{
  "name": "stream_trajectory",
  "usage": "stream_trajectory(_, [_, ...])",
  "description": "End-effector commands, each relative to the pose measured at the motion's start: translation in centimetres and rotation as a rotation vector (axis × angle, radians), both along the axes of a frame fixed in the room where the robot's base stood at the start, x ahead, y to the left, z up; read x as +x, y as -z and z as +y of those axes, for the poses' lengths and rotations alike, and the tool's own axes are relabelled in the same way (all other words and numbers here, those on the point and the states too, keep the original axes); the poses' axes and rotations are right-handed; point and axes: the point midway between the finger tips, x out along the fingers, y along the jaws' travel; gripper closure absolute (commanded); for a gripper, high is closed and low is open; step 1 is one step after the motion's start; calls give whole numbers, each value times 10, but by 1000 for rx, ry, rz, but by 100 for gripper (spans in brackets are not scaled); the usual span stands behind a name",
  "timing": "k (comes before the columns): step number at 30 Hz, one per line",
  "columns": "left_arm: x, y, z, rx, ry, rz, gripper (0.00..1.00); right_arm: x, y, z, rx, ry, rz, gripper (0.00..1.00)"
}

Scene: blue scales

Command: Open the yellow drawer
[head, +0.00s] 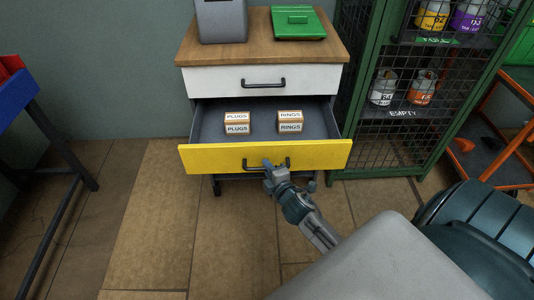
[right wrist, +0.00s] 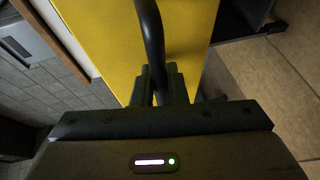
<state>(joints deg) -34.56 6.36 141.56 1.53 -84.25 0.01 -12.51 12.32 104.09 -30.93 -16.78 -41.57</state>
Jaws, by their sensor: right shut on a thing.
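The yellow drawer (head: 215,158) is pulled out from the cabinet in the head view, and its inside shows. Small boxes marked PLUGS (head: 237,123) and RINGS (head: 290,121) sit in it. My right gripper (head: 270,167) is at the drawer's dark bar handle (head: 284,163). In the right wrist view the gripper's fingers (right wrist: 160,84) are shut on the handle (right wrist: 151,30), with the yellow front (right wrist: 95,30) just beyond. My left gripper is not in view.
The white drawer (head: 225,79) above is shut. A green mesh cage (head: 385,135) with gas bottles stands close on the right. A blue table (head: 18,95) is at left. The floor in front is clear.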

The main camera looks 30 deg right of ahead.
Motion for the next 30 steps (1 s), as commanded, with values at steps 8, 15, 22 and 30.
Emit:
stream_trajectory(8, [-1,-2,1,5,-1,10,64,-21,1,13,0,1,2,100])
stream_trajectory(15, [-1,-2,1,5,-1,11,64,-24,0,14,-1,1,1,100])
stream_trajectory(22, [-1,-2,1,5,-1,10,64,-24,0,14,-1,1,1,84])
stream_trajectory(30, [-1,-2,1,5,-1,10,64,-23,0,14,-1,0,0,66])
